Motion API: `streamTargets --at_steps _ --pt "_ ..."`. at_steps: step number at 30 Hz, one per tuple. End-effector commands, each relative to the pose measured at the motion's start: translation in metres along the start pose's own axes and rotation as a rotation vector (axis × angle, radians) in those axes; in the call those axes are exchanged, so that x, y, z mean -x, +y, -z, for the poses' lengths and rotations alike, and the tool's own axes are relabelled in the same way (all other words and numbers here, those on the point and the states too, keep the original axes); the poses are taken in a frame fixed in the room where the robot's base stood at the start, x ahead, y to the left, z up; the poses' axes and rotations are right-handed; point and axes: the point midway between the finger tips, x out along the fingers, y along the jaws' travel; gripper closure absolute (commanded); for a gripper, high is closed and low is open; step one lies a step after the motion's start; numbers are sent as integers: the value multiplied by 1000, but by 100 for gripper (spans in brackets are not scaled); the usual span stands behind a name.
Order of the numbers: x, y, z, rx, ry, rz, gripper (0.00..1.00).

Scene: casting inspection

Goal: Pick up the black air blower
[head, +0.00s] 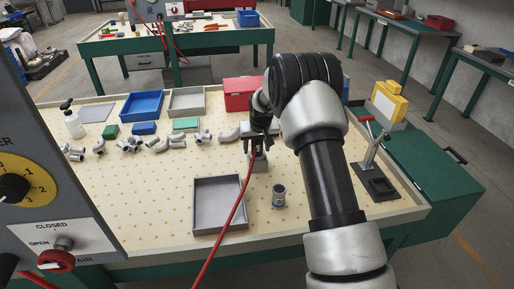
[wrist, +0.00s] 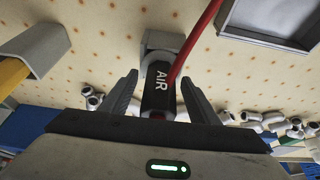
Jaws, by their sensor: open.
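The black air blower, marked "AIR" (wrist: 159,90), shows in the middle of the wrist view with a red hose (wrist: 196,45) at its side. Its far end meets a grey holder (wrist: 160,40) on the dotted table top. My gripper (wrist: 159,78) is open, with one finger on each side of the blower. Gaps show between the fingers and the blower. In the head view my gripper (head: 259,137) is above the grey holder (head: 258,164), and the blower is mostly hidden there by the gripper and wrist.
An empty grey tray (head: 205,231) and a small grey cup-like part (head: 279,196) lie in front. Several pipe castings (head: 176,141) lie left, with blue (head: 142,106) and red (head: 240,93) boxes behind. A red-handled lever fixture (head: 374,165) stands right. The red hose crosses the table front.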

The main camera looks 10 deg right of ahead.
Motion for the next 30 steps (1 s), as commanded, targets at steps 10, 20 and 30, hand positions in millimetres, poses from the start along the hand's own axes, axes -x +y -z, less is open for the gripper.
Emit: streamTargets --at_steps 10,20,30 --pt "0 0 0 0 1 0 67" --pt "3 0 3 0 3 0 79" --pt "59 0 27 -1 7 0 79"
